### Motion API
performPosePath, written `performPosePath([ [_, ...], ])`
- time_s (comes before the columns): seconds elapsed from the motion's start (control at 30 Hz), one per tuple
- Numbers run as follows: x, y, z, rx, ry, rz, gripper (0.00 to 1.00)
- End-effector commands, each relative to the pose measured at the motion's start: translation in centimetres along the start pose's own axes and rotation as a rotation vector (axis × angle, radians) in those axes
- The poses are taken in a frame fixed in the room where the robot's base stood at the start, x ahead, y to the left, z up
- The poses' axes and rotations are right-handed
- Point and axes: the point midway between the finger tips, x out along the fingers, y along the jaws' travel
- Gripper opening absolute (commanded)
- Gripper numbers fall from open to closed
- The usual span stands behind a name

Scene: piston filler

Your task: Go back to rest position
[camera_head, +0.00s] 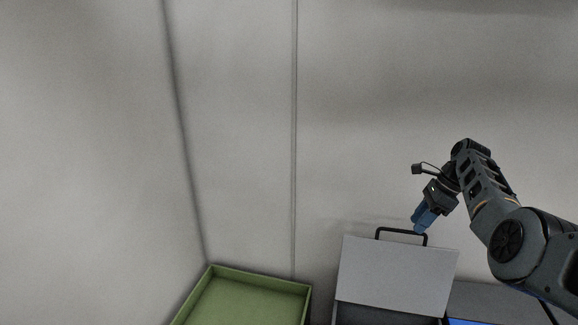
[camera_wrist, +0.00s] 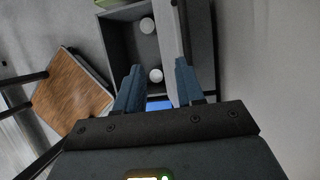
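My gripper (camera_head: 418,224) is at the right of the head view, pointing down and left, with its blue fingertips close to the black handle (camera_head: 402,231) of a grey lid (camera_head: 396,272). The lid stands raised and tilted over a dark grey box (camera_head: 385,314). I cannot tell whether the fingers touch the handle. In the wrist view, my gripper (camera_wrist: 158,66) has its two blue fingers well apart, with nothing clearly held between them. The box (camera_wrist: 122,40) lies beyond them, open, with the lid's edge (camera_wrist: 168,35) beside it.
Two white round objects (camera_wrist: 155,75) lie in the box. A green tray (camera_head: 250,300) sits left of the box. A blue surface (camera_wrist: 160,104) shows below the fingers. A wooden-topped table (camera_wrist: 72,95) is at left in the wrist view. Plain walls (camera_head: 230,120) stand behind.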

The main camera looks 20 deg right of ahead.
Motion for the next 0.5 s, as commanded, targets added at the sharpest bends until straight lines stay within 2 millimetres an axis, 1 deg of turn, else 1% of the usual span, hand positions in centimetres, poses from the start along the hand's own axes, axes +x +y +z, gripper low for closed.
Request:
performPosePath([
  [0.07,0.1,0.0,0.0,-0.001,0.001,-0.001,0.38],
  [0.17,1.5,0.3,-0.5,-0.016,0.011,-0.011,0.38],
  [0.27,4.3,0.9,-1.5,-0.054,0.035,-0.041,0.38],
  [0.3,5.7,1.3,-2.0,-0.075,0.049,-0.057,0.38],
  [0.37,7.9,2.0,-2.9,-0.113,0.073,-0.084,0.38],
  [0.4,9.3,2.5,-3.4,-0.14,0.091,-0.103,0.38],
  [0.47,11.4,3.4,-4.2,-0.184,0.117,-0.13,0.38],
  [0.5,12.8,4.0,-4.8,-0.215,0.136,-0.148,0.38],
])
